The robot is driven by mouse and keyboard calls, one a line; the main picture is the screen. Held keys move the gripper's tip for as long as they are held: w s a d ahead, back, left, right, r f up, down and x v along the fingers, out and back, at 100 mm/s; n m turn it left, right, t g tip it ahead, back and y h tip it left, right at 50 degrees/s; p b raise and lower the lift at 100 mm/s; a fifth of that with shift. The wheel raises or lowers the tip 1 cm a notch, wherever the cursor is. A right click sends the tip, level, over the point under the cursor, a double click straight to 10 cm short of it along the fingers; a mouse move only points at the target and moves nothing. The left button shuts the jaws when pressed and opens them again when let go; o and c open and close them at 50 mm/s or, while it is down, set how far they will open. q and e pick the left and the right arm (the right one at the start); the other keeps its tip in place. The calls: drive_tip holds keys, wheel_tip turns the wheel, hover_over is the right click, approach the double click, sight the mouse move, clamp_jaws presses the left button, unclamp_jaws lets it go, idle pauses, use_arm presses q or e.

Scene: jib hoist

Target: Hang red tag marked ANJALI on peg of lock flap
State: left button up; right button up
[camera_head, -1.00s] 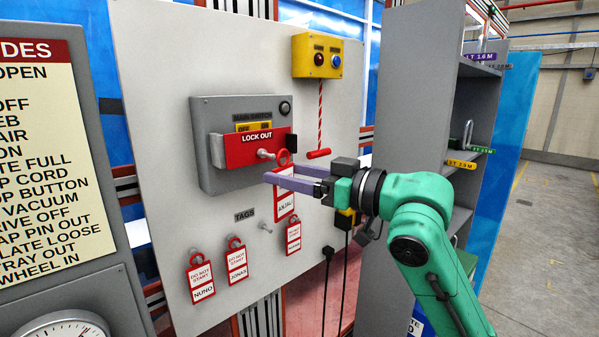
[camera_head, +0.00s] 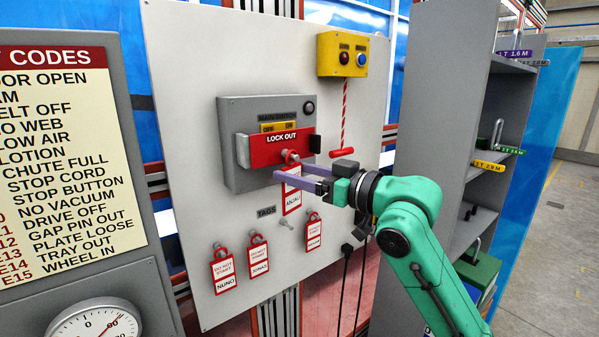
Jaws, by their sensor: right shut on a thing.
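The red and white tag marked ANJALI (camera_head: 291,198) hangs upright in front of the grey board, below the red LOCK OUT flap (camera_head: 275,151). My right gripper (camera_head: 281,173) is shut on it, with its fingers pointing left and partly covering the tag's upper part. The tag's red ring (camera_head: 291,155) overlaps the end of the flap's peg (camera_head: 296,158) in the camera_head view. I cannot tell whether the ring is around the peg or just in front of it. My left gripper is not in view.
Tags NUNO (camera_head: 223,270), JONAS (camera_head: 258,255) and a third tag (camera_head: 313,232) hang below, around an empty peg (camera_head: 286,222). A red pull cord handle (camera_head: 342,152) hangs close above my right gripper. A grey shelf (camera_head: 463,130) stands to the right.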

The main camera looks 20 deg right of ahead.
drive_tip(key=o, duration=1.3)
drive_tip(key=shift+o, duration=0.2)
drive_tip(key=shift+s+d+f+b, duration=0.1)
drive_tip(key=shift+s+d+b, duration=0.15)
drive_tip(key=shift+b, duration=0.1)
drive_tip(key=b+v, duration=0.7)
drive_tip(key=v, duration=0.6)
drive_tip(key=shift+s+d, duration=0.25)
drive_tip(key=shift+s, duration=0.05)
